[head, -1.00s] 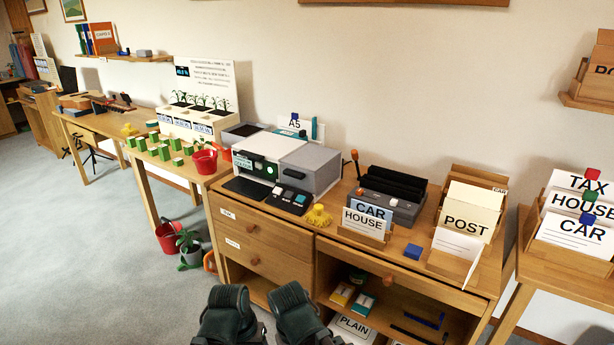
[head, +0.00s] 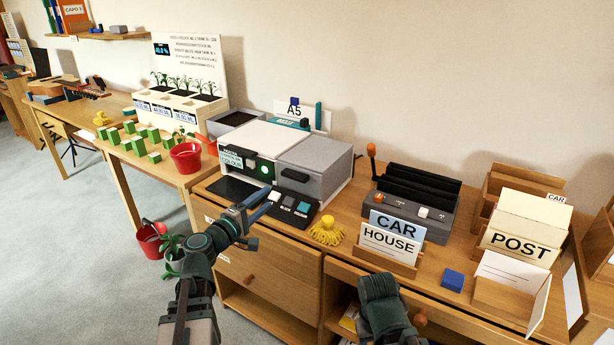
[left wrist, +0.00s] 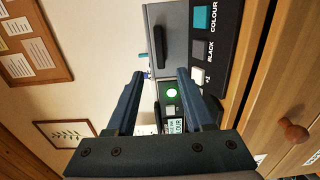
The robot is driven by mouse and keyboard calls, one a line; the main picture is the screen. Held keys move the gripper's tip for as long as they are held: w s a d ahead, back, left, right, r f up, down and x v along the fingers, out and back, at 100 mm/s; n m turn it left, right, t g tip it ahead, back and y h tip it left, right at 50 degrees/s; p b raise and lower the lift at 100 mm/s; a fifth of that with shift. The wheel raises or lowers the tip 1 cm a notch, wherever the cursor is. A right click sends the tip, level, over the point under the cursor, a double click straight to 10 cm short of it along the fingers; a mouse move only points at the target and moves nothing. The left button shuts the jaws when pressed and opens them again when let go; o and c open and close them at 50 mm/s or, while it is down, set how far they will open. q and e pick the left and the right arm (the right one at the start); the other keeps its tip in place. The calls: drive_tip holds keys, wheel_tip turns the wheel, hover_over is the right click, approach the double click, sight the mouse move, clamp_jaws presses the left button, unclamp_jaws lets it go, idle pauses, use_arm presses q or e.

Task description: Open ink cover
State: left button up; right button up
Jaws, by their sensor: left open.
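The printer (head: 262,141) stands on the desk with a white left part and a grey right part. The grey ink cover (head: 312,160) is on the right part, with a dark handle (head: 294,176) on its front. The cover looks shut. In the left wrist view the dark handle (left wrist: 159,47) lies beyond my fingertips on the grey front. My left gripper (head: 266,203) is open and empty, in front of the printer by its button panel. The gripper also shows in the left wrist view (left wrist: 160,73). Only part of my right arm shows at the bottom; its gripper cannot be seen.
The button panel (head: 290,207) juts out below the handle. A yellow tassel-like object (head: 327,232), a CAR/HOUSE card holder (head: 388,262) and a dark organiser (head: 425,205) stand to the right. A red pot (head: 186,157) is on the left table.

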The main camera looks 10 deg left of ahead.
sight(292, 178)
use_arm(q)
drive_tip(key=x, duration=1.3)
drive_tip(key=shift+w+d, duration=0.15)
drive_tip(key=shift+w, duration=0.2)
clamp_jaws()
idle(1.0)
